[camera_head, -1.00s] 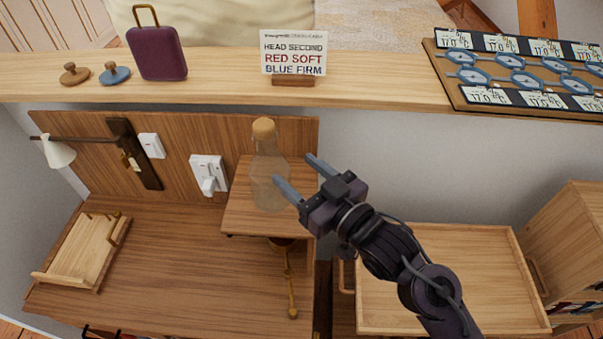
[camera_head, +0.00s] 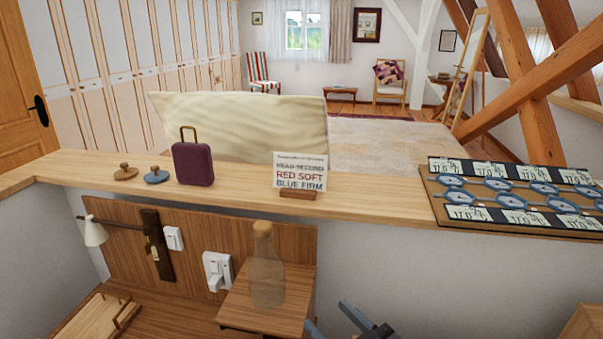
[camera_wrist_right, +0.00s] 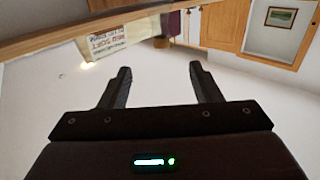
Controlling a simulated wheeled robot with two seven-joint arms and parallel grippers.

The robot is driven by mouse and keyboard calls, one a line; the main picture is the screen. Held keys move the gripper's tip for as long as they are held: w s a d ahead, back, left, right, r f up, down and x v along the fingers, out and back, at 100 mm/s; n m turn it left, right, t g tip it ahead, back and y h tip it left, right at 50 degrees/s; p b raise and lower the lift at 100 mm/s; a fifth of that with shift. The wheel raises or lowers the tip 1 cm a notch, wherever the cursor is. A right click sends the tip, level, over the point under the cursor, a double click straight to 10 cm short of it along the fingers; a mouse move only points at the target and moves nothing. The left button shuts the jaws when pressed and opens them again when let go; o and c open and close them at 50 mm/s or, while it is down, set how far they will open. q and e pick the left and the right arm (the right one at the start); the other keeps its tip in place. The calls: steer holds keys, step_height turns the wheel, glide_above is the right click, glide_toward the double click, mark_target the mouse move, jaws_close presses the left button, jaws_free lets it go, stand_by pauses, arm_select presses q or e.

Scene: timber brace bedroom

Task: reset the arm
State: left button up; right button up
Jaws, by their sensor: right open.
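My right gripper (camera_head: 328,317) shows at the bottom of the head view, with its two fingers apart and nothing between them. In the right wrist view the open fingers (camera_wrist_right: 161,88) stand in front of a pale wall, also empty. The gripper is to the right of and below a glass bottle with a tan stopper (camera_head: 267,270), apart from it. The bottle stands upright on a small wooden shelf (camera_head: 240,312). My left gripper is not in view. Most of the right arm is hidden below the head view.
A wooden ledge (camera_head: 380,208) crosses the view. It bears a purple case (camera_head: 193,165), a sign card (camera_head: 300,172), two knobbed discs, brown (camera_head: 125,173) and blue (camera_head: 157,176), and a board with blue pieces (camera_head: 510,195). A wall lamp (camera_head: 94,232) is at left.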

steer(key=s+d+f+m+g+h, duration=0.5)
steer(key=d+f+h, duration=0.3)
steer(key=d+f, duration=0.3)
steer(key=s+d+f+g+h, duration=0.2)
steer(key=s+d+f+g, duration=0.1)
steer(key=s+f+g, duration=0.5)
steer(key=s+f, duration=0.2)
steer(key=f, duration=1.3)
steer(key=s+f, duration=0.2)
steer(key=f, duration=1.3)
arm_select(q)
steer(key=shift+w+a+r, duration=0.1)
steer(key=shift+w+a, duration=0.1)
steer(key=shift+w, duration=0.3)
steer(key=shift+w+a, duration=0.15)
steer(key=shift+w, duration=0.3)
arm_select(e)
steer(key=s+d+f, duration=0.2)
steer(key=s+f, duration=0.6)
steer(key=s, duration=0.1)
steer(key=s+d+f+g, duration=0.1)
steer(key=s+d+f, duration=0.1)
steer(key=s+f, duration=0.6)
steer(key=shift+s+n, duration=0.3)
steer(key=shift+s, duration=0.4)
